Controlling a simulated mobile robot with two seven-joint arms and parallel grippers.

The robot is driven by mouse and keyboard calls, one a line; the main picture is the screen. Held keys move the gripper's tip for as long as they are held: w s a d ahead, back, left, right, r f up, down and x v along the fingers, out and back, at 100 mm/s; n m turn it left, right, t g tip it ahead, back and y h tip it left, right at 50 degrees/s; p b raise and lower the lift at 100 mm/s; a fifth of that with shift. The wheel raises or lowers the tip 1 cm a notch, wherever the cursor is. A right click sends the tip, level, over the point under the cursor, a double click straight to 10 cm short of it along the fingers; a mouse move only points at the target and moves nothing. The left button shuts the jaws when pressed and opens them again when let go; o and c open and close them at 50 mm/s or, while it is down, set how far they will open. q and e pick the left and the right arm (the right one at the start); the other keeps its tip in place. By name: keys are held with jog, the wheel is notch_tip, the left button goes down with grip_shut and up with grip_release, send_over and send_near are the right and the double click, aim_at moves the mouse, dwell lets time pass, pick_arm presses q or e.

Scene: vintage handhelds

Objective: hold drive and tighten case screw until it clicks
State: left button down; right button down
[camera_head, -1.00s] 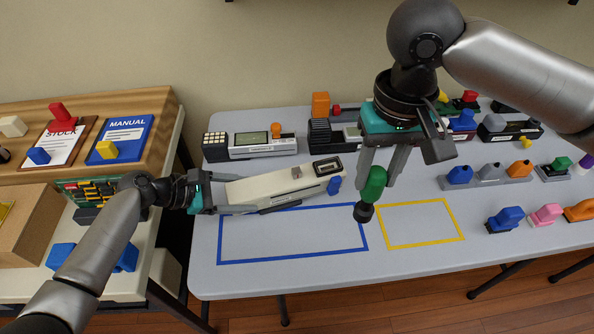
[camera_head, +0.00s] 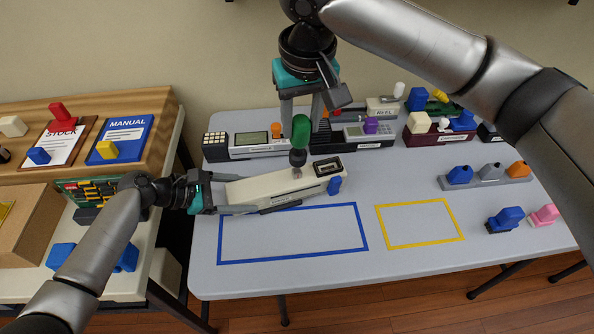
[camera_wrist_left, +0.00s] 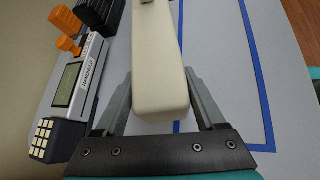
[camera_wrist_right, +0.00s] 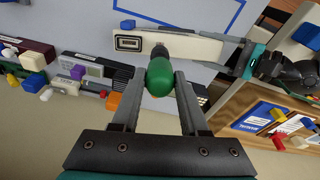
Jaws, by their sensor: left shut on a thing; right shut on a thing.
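The drive (camera_head: 255,188) is a long cream case with a dark slot at its right end. My left gripper (camera_head: 225,197) is shut on its left end and holds it above the table; the left wrist view shows the cream case (camera_wrist_left: 158,65) between the fingers. My right gripper (camera_head: 301,108) is shut on the green handle of a screwdriver (camera_head: 301,130). The screwdriver points down, its dark lower part over the drive's top near the right end, where the screw sat in view before. The right wrist view shows the green handle (camera_wrist_right: 160,78).
A blue-taped rectangle (camera_head: 365,230) and a yellow-taped one (camera_head: 460,225) lie bare on the grey table. Handhelds, including one with a keypad (camera_head: 217,139), line the back. A grey rack of coloured blocks (camera_head: 489,182) stands right.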

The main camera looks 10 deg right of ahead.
aim_at(300, 144)
jog(key=shift+f, duration=0.15)
jog(key=shift+w+f, duration=0.15)
jog(key=shift+f, duration=0.6)
jog(key=shift+w+f, duration=0.1)
jog(key=shift+f, duration=0.8)
dwell(0.6)
jog(key=shift+w+f, duration=0.2)
jog(key=shift+f, duration=0.5)
jog(key=shift+w+f, duration=0.1)
jog(key=shift+f, duration=0.45)
jog(key=shift+c, duration=1.7)
grip_release()
jog(key=r, duration=0.4)
jog(key=s+r, duration=0.1)
jog(key=r, duration=0.3)
jog(key=s+r, duration=0.1)
jog(key=r, duration=0.3)
jog(key=shift+s+d, duration=0.1)
jog(key=shift+s, duration=0.05)
